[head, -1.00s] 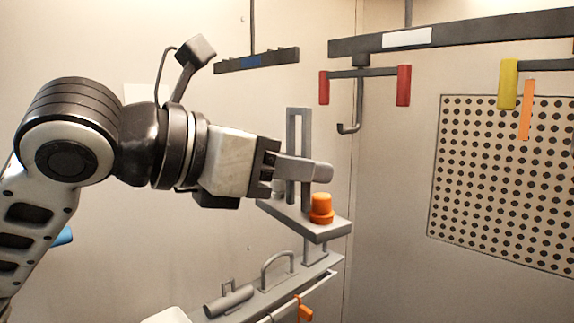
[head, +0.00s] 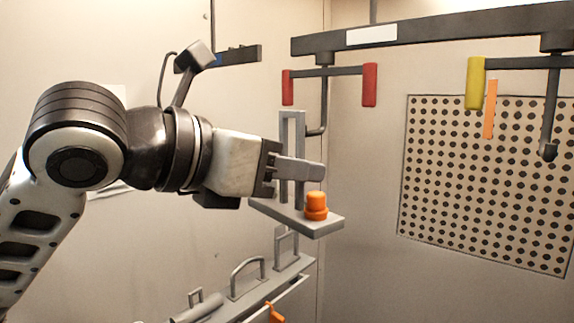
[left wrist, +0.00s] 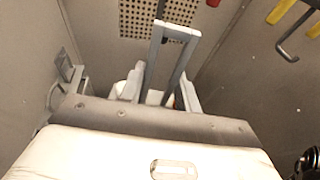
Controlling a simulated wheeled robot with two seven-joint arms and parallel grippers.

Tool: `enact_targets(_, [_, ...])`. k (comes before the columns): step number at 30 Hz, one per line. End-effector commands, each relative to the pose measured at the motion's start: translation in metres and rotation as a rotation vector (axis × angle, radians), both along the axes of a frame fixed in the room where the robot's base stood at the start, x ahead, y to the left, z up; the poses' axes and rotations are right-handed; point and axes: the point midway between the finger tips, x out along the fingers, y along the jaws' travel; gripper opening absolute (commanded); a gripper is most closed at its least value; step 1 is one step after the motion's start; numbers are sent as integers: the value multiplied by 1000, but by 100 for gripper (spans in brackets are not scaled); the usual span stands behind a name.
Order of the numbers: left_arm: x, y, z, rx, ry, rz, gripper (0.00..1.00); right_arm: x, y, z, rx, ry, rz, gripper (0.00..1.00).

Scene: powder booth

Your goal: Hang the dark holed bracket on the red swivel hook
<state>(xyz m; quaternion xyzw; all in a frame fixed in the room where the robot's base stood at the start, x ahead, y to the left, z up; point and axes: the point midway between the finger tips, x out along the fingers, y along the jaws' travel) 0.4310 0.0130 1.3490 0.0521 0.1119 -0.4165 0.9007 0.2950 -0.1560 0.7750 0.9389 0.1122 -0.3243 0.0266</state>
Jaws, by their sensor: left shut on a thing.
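My left gripper (head: 300,172) is shut on a grey bracket (head: 284,130) with a tall slotted upright and a flat plate at its foot. An orange knob (head: 316,205) stands on the plate. I hold it upright in mid-air. The left wrist view shows the upright's open frame (left wrist: 176,32) between the fingers. The red swivel hook has two red grips (head: 369,85) on a crossbar, and its dark stem (head: 323,105) bends left at the bottom. In the head view its tip meets the right edge of the upright; I cannot tell the depth between them.
A yellow-gripped hook (head: 475,83) with an orange strip (head: 490,108) hangs to the right on the same dark overhead bar (head: 430,32). Another rail (head: 238,55) is at back left. A ledge (head: 262,285) with grey handled parts is below.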

Motion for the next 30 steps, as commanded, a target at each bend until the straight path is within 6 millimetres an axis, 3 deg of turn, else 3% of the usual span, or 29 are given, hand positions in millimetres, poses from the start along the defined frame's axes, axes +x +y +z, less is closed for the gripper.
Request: enact_targets(30, [30,-23,2,-2,-2,-1,0,-1,0,0,0,2,0,41])
